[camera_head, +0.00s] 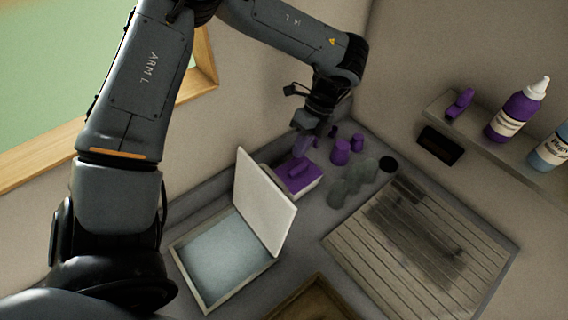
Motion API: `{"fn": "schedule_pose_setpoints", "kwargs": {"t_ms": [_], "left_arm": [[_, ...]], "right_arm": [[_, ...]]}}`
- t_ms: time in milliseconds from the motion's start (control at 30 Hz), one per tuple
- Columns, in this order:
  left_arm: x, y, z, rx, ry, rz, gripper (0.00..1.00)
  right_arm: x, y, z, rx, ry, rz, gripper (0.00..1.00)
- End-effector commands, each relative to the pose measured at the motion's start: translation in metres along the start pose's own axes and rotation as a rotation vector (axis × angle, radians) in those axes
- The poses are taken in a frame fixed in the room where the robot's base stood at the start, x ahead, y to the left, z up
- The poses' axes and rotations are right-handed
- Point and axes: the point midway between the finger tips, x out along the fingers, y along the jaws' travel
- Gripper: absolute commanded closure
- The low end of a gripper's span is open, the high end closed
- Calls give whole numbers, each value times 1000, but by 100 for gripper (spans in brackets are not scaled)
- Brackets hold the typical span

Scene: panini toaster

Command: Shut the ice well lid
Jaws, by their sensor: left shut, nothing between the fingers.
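The ice well (187,251) is a shallow pale box with a light rim, set in the counter at the lower middle. Its inside looks pale blue. Its white lid (263,203) stands raised on the well's right side, tilted up, so the well is uncovered. My left gripper (304,147) is shut and empty. It points down in the back corner, behind and to the right of the lid, close above a white box with a purple top, and looks apart from the lid. My right gripper is not in view.
The white box with purple top (299,178) stands behind the lid. Purple containers (341,152) and grey-green rounded items (352,180) stand beside it. A ribbed wooden board (430,250) lies at right. A wall shelf (495,145) holds bottles (515,112).

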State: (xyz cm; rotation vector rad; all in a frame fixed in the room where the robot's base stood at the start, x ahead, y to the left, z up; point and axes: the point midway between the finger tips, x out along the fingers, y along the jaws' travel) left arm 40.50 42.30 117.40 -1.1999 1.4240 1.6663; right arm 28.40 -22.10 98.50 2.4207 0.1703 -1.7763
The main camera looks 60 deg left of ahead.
Motion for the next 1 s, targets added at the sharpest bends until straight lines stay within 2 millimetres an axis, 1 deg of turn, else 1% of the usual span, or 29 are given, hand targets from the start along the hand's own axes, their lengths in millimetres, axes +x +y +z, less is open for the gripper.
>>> {"fn": "schedule_pose_setpoints", "kwargs": {"t_ms": [33, 233, 267, 300, 500, 667, 1000], "left_arm": [[11, 1, 0, 2, 2, 6, 100], [45, 1, 0, 0, 2, 4, 100], [42, 8, 0, 2, 3, 1, 100], [44, 14, 0, 1, 4, 2, 100], [52, 32, 0, -1, 1, 1, 100], [55, 38, 0, 0, 1, 1, 100], [55, 38, 0, -1, 0, 0, 100]], "right_arm": [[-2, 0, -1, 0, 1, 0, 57], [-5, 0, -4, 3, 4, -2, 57], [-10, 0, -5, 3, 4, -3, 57], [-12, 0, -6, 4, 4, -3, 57], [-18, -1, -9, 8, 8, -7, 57], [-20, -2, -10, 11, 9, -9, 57], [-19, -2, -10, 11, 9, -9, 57]]}}
